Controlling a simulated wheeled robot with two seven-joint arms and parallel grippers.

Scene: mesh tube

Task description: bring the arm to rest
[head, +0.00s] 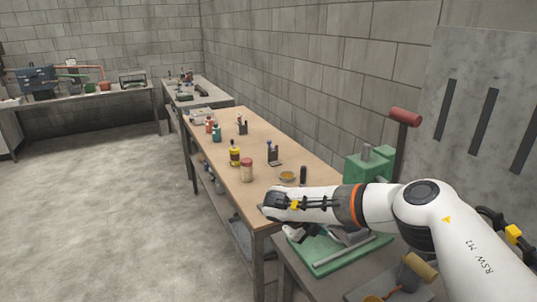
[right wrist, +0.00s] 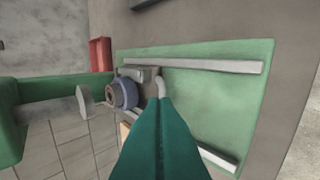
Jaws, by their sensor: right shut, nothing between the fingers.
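My right arm comes in from the right in the head view and reaches over the near bench. Its gripper (head: 299,232) is low over the green base plate (head: 318,262), partly hidden by the wrist. In the right wrist view the teal fingers (right wrist: 160,108) are pressed together with nothing between them. Beyond them lies the green plate (right wrist: 215,90) with two pale rails. I cannot tell whether the fingertips touch the plate. My left gripper is not in view.
A green machine (head: 368,168) with a red-handled lever (head: 405,117) stands behind my forearm. A blue-grey ring (right wrist: 124,93) is close beside the fingers. A wooden table (head: 222,150) with jars and bottles runs away to the left. A tan roller (head: 421,267) lies below my arm.

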